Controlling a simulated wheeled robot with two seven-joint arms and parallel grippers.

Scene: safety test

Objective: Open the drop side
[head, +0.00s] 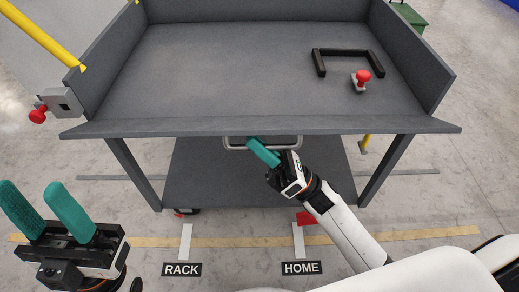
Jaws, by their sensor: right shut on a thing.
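The grey cart's drop side (200,127) runs along the near edge of the bed and shows as a long, narrow panel. How far it is tilted is hard to tell from above. A pale metal bar handle (290,139) hangs at its lower middle. My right gripper (262,151) is at this handle, with its teal fingers shut on it and partly hiding it. My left gripper (45,212) is at the lower left, open and empty, away from the cart. A red-knobbed latch (56,105) is on the left side wall.
A black U-shaped bar (348,53) and a red-knobbed piece (361,79) are at the bed's right. A yellow bar (38,36) slants at upper left. A lower shelf (250,187) and legs stand below. RACK (181,269) and HOME (301,268) labels mark the floor.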

